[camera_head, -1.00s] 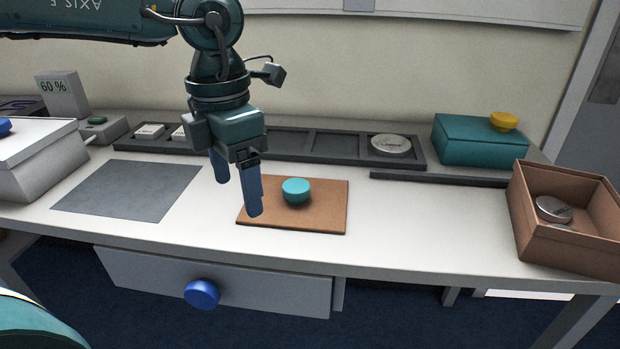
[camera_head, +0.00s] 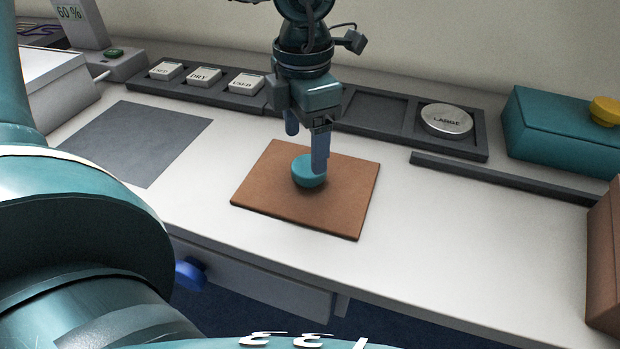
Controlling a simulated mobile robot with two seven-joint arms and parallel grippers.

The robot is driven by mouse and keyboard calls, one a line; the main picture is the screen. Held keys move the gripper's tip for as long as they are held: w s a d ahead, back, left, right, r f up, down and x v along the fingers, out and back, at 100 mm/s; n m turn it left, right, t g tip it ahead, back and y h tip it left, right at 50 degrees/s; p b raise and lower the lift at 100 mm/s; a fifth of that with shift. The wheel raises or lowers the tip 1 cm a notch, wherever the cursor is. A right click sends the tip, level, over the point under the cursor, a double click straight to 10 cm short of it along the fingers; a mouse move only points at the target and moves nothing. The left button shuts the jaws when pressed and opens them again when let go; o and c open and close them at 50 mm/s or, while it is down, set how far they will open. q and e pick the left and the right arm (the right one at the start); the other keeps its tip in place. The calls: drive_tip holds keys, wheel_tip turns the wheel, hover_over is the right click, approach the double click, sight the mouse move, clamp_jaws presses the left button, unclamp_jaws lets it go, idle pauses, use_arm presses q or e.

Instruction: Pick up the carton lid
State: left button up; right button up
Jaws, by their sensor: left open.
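The carton lid (camera_head: 345,205) is a flat brown square panel lying on the white table, with a round teal knob (camera_head: 305,176) near its middle. My left gripper (camera_head: 306,148) is open and empty, pointing down at the knob. Its nearer blue finger overlaps the knob's right side in the picture and hides part of it. The other finger is up and to the left of the knob. I cannot tell whether a finger touches the knob. My right gripper is not in view.
The brown open carton (camera_head: 604,265) is cut off at the right edge. Behind the lid runs a dark tray (camera_head: 375,107) with labelled blocks and a silver LARGE disc (camera_head: 446,120). A teal box (camera_head: 560,135) with a yellow knob stands back right. A grey mat (camera_head: 140,140) lies left.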

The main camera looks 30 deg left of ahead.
sight(309, 165)
use_arm(q)
drive_tip(key=shift+w+d+f, duration=0.1)
drive_tip(key=shift+w+f, duration=0.05)
drive_tip(key=shift+f, duration=1.35)
drive_tip(key=shift+w+d+f, duration=0.1)
drive_tip(key=shift+w+f, duration=0.05)
drive_tip(key=shift+f, duration=1.35)
drive_tip(key=shift+c, duration=0.3)
drive_tip(key=c, duration=1)
